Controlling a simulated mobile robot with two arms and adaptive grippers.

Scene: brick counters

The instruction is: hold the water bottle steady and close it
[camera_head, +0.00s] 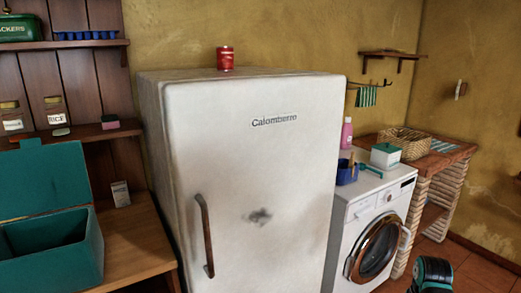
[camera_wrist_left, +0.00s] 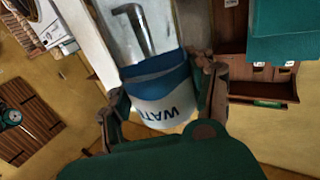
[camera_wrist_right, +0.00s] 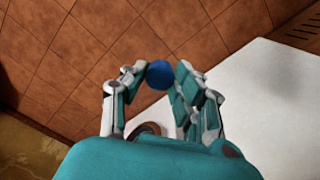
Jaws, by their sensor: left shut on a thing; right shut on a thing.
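The water bottle (camera_wrist_left: 155,75) is clear with a blue and white label and fills the middle of the left wrist view. My left gripper (camera_wrist_left: 162,88) is shut on it around the label, one finger on each side. The bottle's upper end runs to the picture's top edge, so I cannot see its mouth. A round blue cap (camera_wrist_right: 159,74) is between the fingertips of my right gripper (camera_wrist_right: 161,72), which is shut on it. The bottle does not show in the right wrist view.
A white refrigerator (camera_head: 250,170) with a brown handle stands ahead, a red can (camera_head: 225,59) on top. A washing machine (camera_head: 375,225) is to its right. An open teal box (camera_head: 70,255) sits on the wooden counter (camera_head: 135,240) at left. Tiled floor shows at lower right.

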